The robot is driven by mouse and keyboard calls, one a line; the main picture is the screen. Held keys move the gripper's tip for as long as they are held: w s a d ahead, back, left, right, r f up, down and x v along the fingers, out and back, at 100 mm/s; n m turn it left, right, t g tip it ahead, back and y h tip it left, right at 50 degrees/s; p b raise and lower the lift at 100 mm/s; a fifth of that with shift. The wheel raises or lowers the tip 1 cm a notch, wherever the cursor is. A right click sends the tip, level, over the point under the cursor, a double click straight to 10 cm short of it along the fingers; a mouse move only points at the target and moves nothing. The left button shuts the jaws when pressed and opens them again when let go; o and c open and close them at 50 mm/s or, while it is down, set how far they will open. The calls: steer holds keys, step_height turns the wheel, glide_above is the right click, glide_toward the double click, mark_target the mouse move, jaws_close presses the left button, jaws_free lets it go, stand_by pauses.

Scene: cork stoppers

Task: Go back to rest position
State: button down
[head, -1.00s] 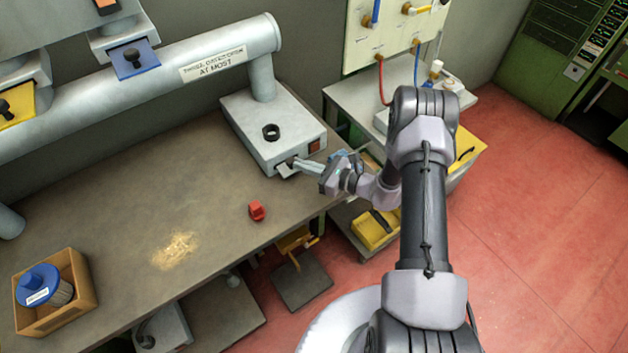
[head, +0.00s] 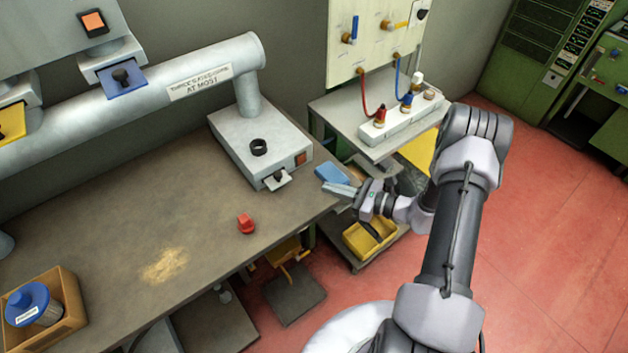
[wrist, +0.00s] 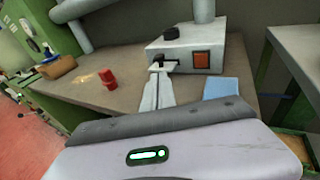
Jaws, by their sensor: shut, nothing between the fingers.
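My gripper (head: 342,189) is at the right end of the workbench in the head view, near the bench's right edge. Its fingers are together with nothing between them. In the wrist view the closed fingers (wrist: 157,90) point toward the grey box (wrist: 190,48) with the orange-red switch. In the head view this box (head: 250,145) has a black ring on top and a small tray with a black knob at its front. The gripper is apart from the box, to its lower right.
A red stopper-like piece (head: 246,224) and a patch of pale dust (head: 165,266) lie on the bench (head: 200,215). A blue flat item (head: 332,174) is beside my gripper. A cardboard box (head: 70,300) holds a blue-lidded canister. A side table (head: 345,125) carries a white strip with coloured plugs.

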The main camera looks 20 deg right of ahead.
steer(key=s+a+r+n+g+b, duration=0.2)
steer(key=s+a+r+n+g, duration=0.25)
steer(key=a+r+n, duration=0.2)
steer(key=s+a+r+n+g+b, duration=0.2)
steer(key=s+a+r+n+g, duration=0.1)
steer(key=a+r+n+g, duration=0.4)
steer(key=s+r+n+t+h+b, duration=0.2)
steer(key=s+r+n+h, duration=0.2)
steer(key=s, duration=0.4)
steer(key=s+r+n+t+h+b, duration=0.2)
steer(key=s+r+n+t+h, duration=0.1)
steer(key=s, duration=0.5)
steer(key=d+r+n+h, duration=0.1)
steer(key=n+h, duration=0.1)
steer(key=shift+s+t+h, duration=0.25)
steer(key=shift+t+h, duration=0.05)
steer(key=shift+t, duration=0.05)
